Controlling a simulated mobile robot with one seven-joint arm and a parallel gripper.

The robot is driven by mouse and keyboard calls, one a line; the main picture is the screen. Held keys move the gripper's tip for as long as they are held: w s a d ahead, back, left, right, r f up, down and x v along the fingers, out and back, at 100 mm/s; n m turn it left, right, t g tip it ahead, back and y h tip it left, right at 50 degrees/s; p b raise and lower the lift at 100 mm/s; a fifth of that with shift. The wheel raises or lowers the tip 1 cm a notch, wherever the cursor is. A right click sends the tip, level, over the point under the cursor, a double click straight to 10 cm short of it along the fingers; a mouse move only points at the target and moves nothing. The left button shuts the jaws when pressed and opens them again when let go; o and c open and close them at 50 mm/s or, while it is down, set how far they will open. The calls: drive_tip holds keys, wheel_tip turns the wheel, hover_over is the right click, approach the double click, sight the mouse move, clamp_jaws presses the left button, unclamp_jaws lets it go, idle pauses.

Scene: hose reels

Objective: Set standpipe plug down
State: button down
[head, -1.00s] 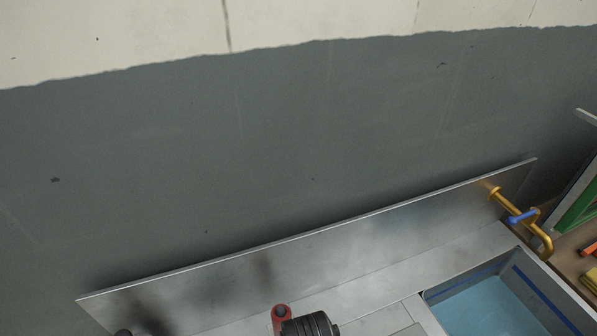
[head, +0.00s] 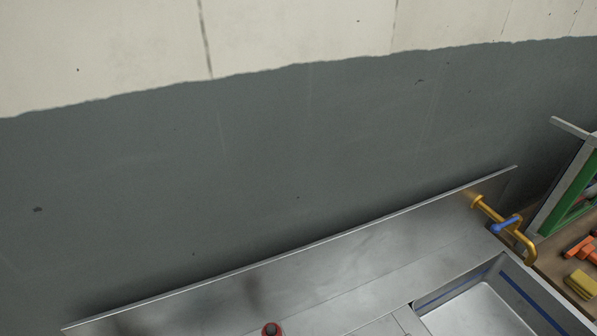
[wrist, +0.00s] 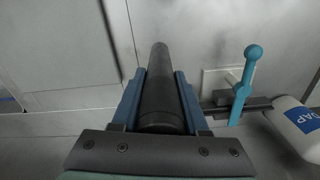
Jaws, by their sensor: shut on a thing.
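The standpipe plug (wrist: 162,105) is a dark grey, round tube in the wrist view, reaching away from the camera. My gripper (wrist: 160,72) is shut on it, with one blue finger along each side. The plug's far end is over pale grey metal, and I cannot tell whether it touches. Neither gripper nor plug shows in the head view.
The wrist view shows a teal lever (wrist: 243,86) and a labelled white bottle (wrist: 297,125) at right.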

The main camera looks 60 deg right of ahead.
drive_tip(key=shift+c, duration=2.1)
unclamp_jaws()
wheel_tip(320, 180, up, 12)
drive_tip(key=shift+r+b, duration=0.1)
drive_tip(key=shift+b, duration=0.4)
